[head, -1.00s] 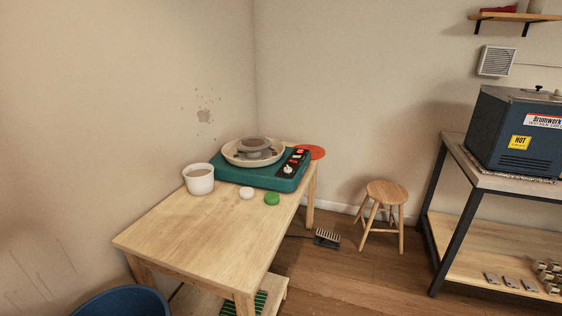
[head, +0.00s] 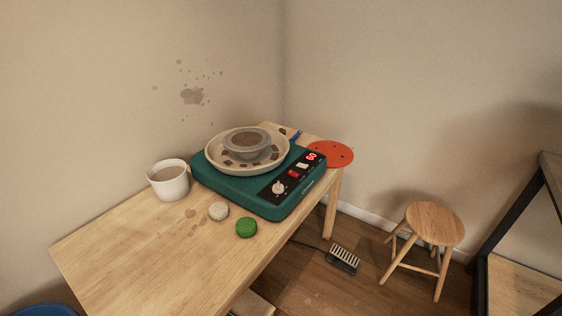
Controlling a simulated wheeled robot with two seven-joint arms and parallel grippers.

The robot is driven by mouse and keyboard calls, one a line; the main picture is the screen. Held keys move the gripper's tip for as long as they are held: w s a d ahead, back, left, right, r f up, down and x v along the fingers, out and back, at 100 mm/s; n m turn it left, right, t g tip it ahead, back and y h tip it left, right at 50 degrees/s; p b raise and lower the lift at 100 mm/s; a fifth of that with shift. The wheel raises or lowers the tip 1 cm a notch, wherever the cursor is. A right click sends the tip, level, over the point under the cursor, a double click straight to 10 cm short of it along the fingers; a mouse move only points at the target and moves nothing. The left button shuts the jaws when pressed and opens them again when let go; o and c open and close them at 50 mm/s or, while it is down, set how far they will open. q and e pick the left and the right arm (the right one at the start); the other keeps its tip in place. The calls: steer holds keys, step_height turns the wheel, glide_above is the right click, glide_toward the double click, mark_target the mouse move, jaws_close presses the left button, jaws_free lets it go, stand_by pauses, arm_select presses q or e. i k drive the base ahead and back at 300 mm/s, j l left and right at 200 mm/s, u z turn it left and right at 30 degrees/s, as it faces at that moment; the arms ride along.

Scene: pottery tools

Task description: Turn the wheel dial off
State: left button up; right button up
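A teal pottery wheel (head: 238,189) stands at the far end of a wooden table, with a cream splash pan (head: 219,160) and a grey bowl-like piece (head: 246,142) on top. Its black control panel faces right. On the panel are a pale round dial (head: 278,187), a red switch (head: 294,174), a small white part (head: 303,166) and a red lit display (head: 312,156). The dial's exact setting is too small to read. Neither of my grippers shows in the head view.
On the table (head: 150,240) are a white cup (head: 168,181) of brownish liquid, a pale round piece (head: 218,211), a green round piece (head: 246,228) and an orange disc (head: 331,153). A foot pedal (head: 343,259) and wooden stool (head: 434,224) stand on the floor.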

mark_target(279, 189)
steer(key=i+l+u, duration=0.1)
steer(key=l, duration=0.2)
steer(key=i+l+u, duration=0.1)
steer(key=l, duration=0.25)
steer(key=i+l+u, duration=0.1)
steer(key=i+l, duration=0.15)
steer(key=i+l+u, duration=0.1)
steer(key=l, duration=0.3)
steer(key=i+l+u, duration=0.1)
steer(key=l, duration=0.25)
steer(key=i+l+u, duration=0.1)
steer(key=l, duration=0.3)
steer(key=i, duration=0.1)
